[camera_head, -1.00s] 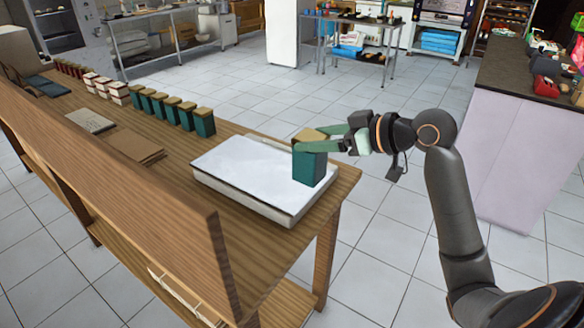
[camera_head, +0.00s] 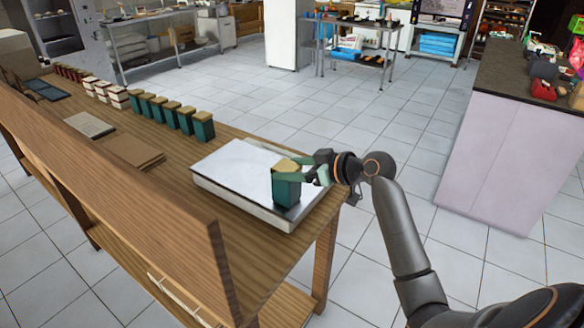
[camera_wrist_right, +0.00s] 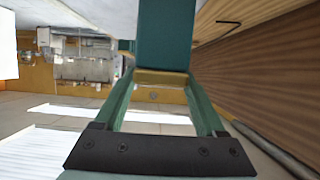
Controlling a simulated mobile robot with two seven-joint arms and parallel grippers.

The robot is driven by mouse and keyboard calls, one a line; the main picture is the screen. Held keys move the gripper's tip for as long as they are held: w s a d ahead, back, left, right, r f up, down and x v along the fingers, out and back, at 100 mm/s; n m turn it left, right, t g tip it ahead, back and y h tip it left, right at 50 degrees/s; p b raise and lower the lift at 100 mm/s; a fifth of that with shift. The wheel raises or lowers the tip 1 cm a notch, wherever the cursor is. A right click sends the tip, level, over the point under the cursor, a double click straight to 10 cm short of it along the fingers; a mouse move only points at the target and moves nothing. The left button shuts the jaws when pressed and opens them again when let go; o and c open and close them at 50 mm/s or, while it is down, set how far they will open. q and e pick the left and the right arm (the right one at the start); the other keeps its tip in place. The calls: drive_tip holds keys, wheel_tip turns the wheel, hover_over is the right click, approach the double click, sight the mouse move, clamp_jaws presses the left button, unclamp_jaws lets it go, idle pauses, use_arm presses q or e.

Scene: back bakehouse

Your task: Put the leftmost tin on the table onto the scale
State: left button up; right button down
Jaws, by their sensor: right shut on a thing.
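A dark green tin with a gold lid (camera_head: 286,187) is upright at the right part of the scale's white plate (camera_head: 235,165). I cannot tell whether its base touches the plate. My right gripper (camera_head: 299,173) is shut on this tin from the right, near its lid. In the right wrist view the tin (camera_wrist_right: 165,38) is between the two green fingers. Other green tins (camera_head: 185,119) stand in a row on the wooden table (camera_head: 245,245), with white and dark red ones further left. My left gripper is not in view.
A raised wooden board (camera_head: 120,190) runs along the table's near side. Brown flat sheets (camera_head: 135,151) and a pale flat item (camera_head: 90,124) lie left of the scale. A dark-topped counter (camera_head: 500,130) stands at right, with tiled floor between.

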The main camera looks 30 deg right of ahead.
drive_tip(key=shift+f, duration=0.1)
unclamp_jaws()
drive_tip(key=b+v, duration=0.1)
drive_tip(key=v, duration=1.1)
idle(0.4)
